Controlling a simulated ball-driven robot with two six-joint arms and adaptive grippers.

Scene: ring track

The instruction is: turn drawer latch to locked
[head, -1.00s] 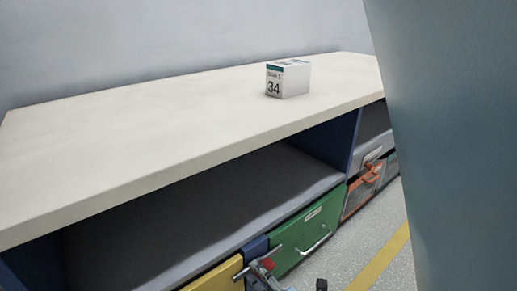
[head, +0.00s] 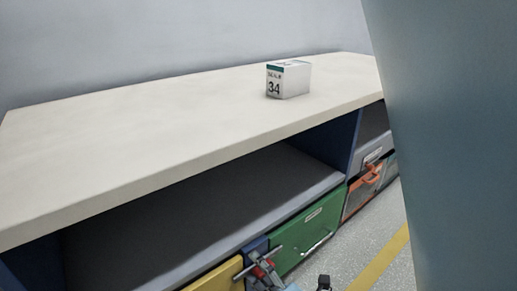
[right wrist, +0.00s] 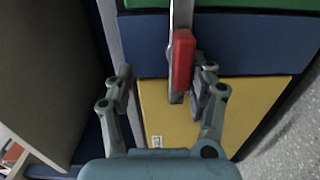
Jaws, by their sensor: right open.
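The drawer latch is a grey bar with a red grip (right wrist: 183,58), mounted on a blue divider (right wrist: 235,45) between the yellow drawer and the green drawer. In the right wrist view the red grip lies between the two fingers of my right gripper (right wrist: 164,80), closer to the right finger. The gripper is open, and I cannot tell whether a finger touches the grip. In the head view my right gripper (head: 268,274) is at the latch, low in the picture, and partly covers it. My left gripper is not in view.
A yellow drawer (head: 215,279) and a green drawer (head: 308,232) flank the latch under an open shelf. A white box marked 34 (head: 288,80) stands on the clear countertop (head: 150,125). Floor is open at right.

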